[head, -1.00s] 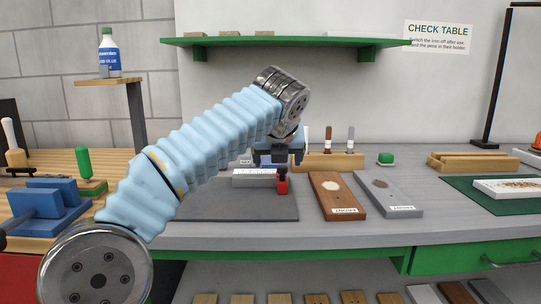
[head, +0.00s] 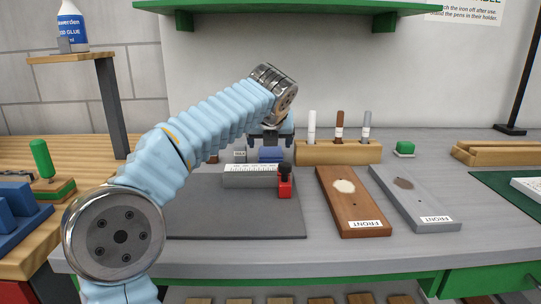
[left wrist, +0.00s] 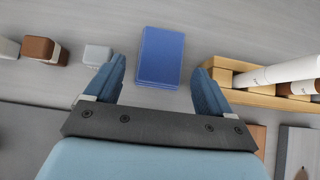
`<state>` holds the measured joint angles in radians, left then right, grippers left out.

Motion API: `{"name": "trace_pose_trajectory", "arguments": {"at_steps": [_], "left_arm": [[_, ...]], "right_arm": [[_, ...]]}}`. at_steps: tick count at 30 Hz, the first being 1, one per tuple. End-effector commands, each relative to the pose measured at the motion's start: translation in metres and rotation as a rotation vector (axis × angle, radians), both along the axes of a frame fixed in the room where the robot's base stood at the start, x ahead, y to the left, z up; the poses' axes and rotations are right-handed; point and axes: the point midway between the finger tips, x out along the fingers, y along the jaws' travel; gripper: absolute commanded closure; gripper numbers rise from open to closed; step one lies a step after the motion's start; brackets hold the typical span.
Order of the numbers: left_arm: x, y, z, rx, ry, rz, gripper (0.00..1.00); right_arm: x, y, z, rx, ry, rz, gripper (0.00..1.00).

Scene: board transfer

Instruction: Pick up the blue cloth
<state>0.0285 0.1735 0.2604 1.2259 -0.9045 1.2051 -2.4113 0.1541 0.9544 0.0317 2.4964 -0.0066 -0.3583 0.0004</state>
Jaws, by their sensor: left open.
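The blue cloth (head: 270,155) lies folded flat on the grey bench, behind the dark mat and left of the wooden pen holder. In the left wrist view it is a blue rectangle (left wrist: 161,57) just ahead of my left gripper (left wrist: 160,72). The two fingers are open and empty, one on each side of the cloth's near end as seen from the wrist. In the head view my left gripper (head: 271,137) hangs above the cloth and partly hides it. I cannot tell the exact height gap. My right gripper is in neither view.
The pen holder (head: 350,154) with three pens stands close to the right of the cloth. Brown and grey boards (head: 360,222) lie to the right.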

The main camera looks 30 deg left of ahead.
Motion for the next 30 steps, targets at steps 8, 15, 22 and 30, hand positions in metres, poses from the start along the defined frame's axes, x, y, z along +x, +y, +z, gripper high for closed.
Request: {"name": "trace_pose_trajectory", "arguments": {"at_steps": [8, 15, 22, 30], "left_arm": [[0.022, 0.011, -0.029, 0.0, 0.004, 0.001, 0.17], [0.033, 0.017, -0.04, 0.0, -0.001, -0.001, 0.17], [0.032, 0.017, -0.04, 0.0, -0.001, -0.001, 0.31], [0.032, 0.017, -0.04, 0.0, -0.001, -0.001, 0.56]], "right_arm": [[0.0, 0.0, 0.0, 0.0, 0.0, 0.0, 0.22], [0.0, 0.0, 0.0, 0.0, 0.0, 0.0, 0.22], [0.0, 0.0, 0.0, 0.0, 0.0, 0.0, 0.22], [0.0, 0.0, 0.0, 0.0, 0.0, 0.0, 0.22]]}}
